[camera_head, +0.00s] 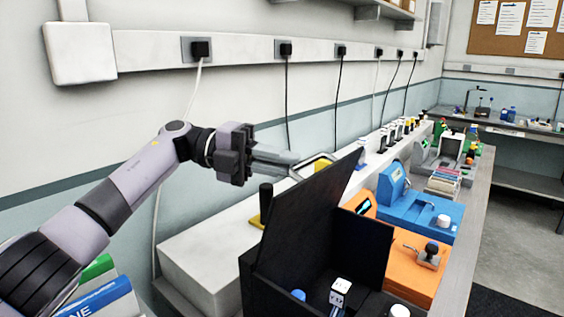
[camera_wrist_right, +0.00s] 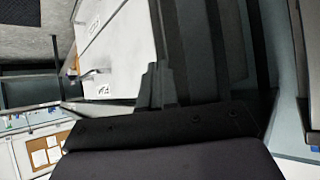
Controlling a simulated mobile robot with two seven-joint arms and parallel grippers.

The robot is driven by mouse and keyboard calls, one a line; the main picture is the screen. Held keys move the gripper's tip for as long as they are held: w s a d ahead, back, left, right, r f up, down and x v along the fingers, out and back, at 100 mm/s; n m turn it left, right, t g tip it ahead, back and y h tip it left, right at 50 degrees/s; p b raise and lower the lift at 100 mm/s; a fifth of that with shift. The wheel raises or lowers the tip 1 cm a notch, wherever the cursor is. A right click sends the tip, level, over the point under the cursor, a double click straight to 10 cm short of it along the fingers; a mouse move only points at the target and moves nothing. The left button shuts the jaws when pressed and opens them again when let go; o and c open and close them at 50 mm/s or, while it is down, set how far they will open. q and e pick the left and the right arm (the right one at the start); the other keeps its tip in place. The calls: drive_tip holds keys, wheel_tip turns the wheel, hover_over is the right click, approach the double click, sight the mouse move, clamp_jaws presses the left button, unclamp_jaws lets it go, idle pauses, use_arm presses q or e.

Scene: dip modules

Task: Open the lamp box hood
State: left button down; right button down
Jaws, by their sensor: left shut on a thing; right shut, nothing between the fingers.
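The black lamp box (camera_head: 362,245) stands on the bench in front of me in the head view. Its hood (camera_head: 312,215) is a black panel, raised and tilted up, with the inside partly exposed. A metal loop handle (camera_head: 325,158) shows at the hood's top edge. My left gripper (camera_head: 292,162) reaches in from the left and is shut on this handle. The exact finger contact is too small to see. My right gripper (camera_wrist_right: 153,88) shows only in the right wrist view, dark, shut and empty, with a pale surface beyond it.
A blue cap (camera_head: 298,295) and a white labelled block (camera_head: 340,291) show at the lamp box's front. An orange device (camera_head: 415,265) and a blue device (camera_head: 420,211) stand to the right. The wall with cables is behind. Floor lies free at far right.

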use_arm(q)
drive_tip(key=c, duration=1.2)
unclamp_jaws()
drive_tip(key=shift+o, duration=0.2)
drive_tip(key=b+v, duration=0.1)
drive_tip(key=v, duration=0.6)
drive_tip(key=shift+a+r, duration=0.1)
